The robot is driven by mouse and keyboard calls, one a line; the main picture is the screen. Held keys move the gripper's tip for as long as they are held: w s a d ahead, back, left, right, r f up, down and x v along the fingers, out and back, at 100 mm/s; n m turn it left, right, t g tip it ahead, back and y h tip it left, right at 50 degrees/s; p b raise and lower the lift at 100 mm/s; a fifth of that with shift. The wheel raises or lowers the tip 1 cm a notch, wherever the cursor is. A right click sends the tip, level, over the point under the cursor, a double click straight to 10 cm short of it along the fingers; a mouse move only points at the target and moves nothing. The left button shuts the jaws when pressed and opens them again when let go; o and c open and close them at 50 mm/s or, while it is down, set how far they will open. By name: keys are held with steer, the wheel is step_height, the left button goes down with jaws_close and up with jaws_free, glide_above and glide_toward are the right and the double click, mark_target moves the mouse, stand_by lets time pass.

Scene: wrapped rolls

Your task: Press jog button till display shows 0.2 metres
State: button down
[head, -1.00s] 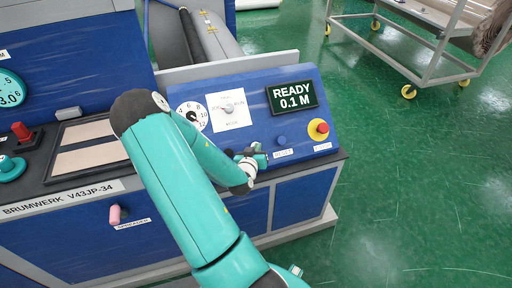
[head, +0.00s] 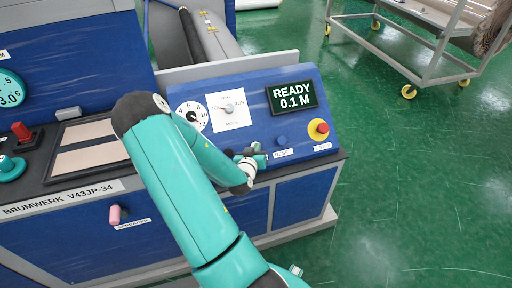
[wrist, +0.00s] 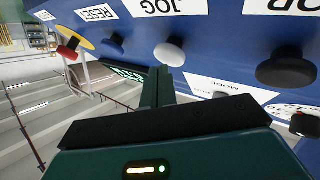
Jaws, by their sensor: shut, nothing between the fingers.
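The display (head: 292,97) on the blue sloped panel reads "READY 0.1 M"; in the wrist view it (wrist: 128,74) is partly hidden behind my finger. The jog button is the white round knob (wrist: 170,51) by the upside-down JOG label (wrist: 168,6). My gripper (head: 262,158) is shut and empty, low on the panel, left of the RESET label. In the wrist view its fingertips (wrist: 160,72) lie just by the white button; I cannot tell whether they touch it. In the head view my gripper and arm hide the jog button.
A blue button (head: 281,140) with the RESET label and a red stop button on yellow (head: 318,128) lie to the right. A black knob (wrist: 287,71) is on the other side. A mode dial (head: 228,109) sits above. Green floor and a cart (head: 435,62) are beyond.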

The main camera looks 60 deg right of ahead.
steer(key=shift+w+d+f, duration=0.4)
steer(key=shift+f, duration=0.3)
stand_by(1.2)
steer(key=shift+r, duration=0.1)
steer(key=shift+s+a+r, duration=0.3)
steer(key=shift+r, duration=0.15)
steer(key=shift+s+a+r, duration=0.25)
steer(key=shift+a+r, duration=0.05)
steer(key=shift+r, duration=0.15)
steer(key=r, duration=0.1)
steer(key=s+a+r, duration=0.2)
steer(key=r, duration=0.1)
steer(key=shift+s+a, duration=0.15)
stand_by(0.4)
stand_by(0.8)
